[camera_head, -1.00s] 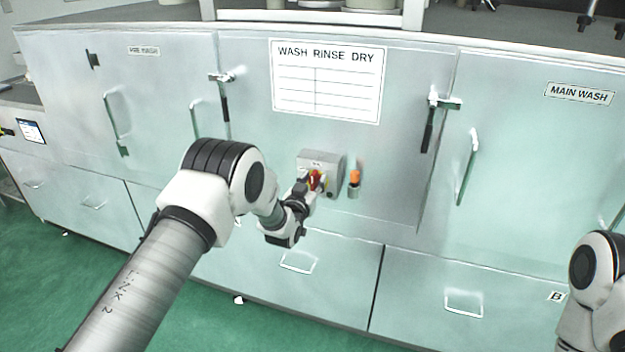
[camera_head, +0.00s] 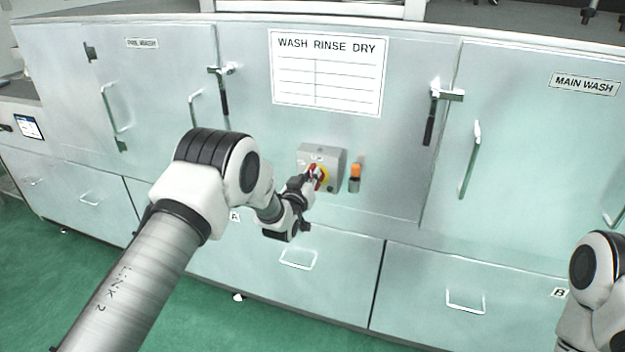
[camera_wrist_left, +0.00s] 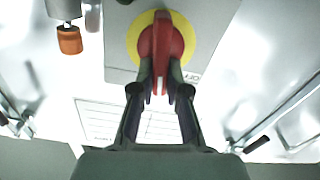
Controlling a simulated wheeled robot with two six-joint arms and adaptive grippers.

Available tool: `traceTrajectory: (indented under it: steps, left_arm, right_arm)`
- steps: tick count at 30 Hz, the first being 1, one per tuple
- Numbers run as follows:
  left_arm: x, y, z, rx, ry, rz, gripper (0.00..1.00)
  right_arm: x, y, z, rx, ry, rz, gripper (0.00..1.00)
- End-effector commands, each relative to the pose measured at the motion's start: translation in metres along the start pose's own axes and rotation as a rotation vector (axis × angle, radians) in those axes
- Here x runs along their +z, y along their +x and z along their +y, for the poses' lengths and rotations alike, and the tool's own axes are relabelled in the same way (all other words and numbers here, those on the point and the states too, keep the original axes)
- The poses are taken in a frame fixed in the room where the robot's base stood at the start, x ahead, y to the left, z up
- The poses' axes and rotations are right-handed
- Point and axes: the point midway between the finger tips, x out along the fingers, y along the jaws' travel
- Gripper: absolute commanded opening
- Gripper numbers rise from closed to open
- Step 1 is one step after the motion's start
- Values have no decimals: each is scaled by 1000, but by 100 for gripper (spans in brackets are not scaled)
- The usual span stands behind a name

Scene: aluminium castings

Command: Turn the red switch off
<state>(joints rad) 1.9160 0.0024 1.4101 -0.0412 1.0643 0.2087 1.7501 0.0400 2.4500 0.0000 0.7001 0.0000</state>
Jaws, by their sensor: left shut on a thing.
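The red switch (camera_head: 316,172) is a rotary knob on a yellow disc, on the front of a grey box (camera_head: 334,158) fixed to the cabinet. It also shows in the left wrist view (camera_wrist_left: 164,38), with its handle running down the picture between the fingers.
An orange-tipped part (camera_head: 355,171) sticks out just right of the box. A sign (camera_head: 327,75) reading WASH RINSE DRY is above. Door handles (camera_head: 470,160) and latches (camera_head: 433,112) project from the cabinet on both sides. Green floor lies in front.

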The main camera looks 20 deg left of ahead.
Motion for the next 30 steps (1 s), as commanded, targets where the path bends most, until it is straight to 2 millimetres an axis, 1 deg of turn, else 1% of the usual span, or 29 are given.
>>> traceTrajectory:
  steps: [1, 9, 30]
  left_arm:
    - [3, 0, -2, -1, -34, 3, 0]
    - [5, 0, -7, 1, -281, 2, 0]
    - [12, 0, -18, 1, -947, 3, 0]
  right_arm:
    - [0, 9, 0, 0, 0, 0, 40]
    - [0, 33, 0, 0, 0, 0, 40]
    - [0, 87, 1, 0, 0, 0, 40]
